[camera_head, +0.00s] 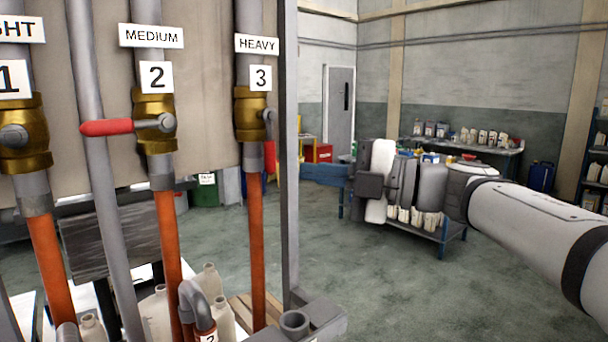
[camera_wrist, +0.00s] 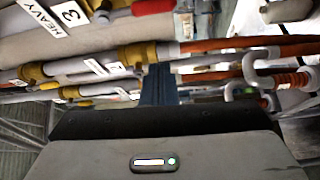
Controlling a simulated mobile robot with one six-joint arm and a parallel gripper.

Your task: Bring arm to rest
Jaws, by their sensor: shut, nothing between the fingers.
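My gripper (camera_head: 308,171) is shut and empty, its blue fingers together and pointing left, just right of the grey frame post in the head view. In the wrist view my gripper (camera_wrist: 158,72) points at the pipes, which appear sideways. My arm stretches in from the right. The MEDIUM valve (camera_head: 154,118), number 2, has its red handle (camera_head: 105,127) level, pointing left across its pipe. The HEAVY valve (camera_head: 249,115), number 3, has its red handle (camera_head: 269,158) hanging down along its pipe. The number 1 valve (camera_head: 22,132) is cut by the left edge; its handle's position is unclear.
The grey frame post (camera_head: 290,230) stands between the pipes and my gripper. Pale bottles (camera_head: 218,310) stand below the pipes. A blue-legged table (camera_head: 448,237) with bottles is behind my arm. A workbench (camera_head: 500,148) lines the back wall. The floor at centre right is clear.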

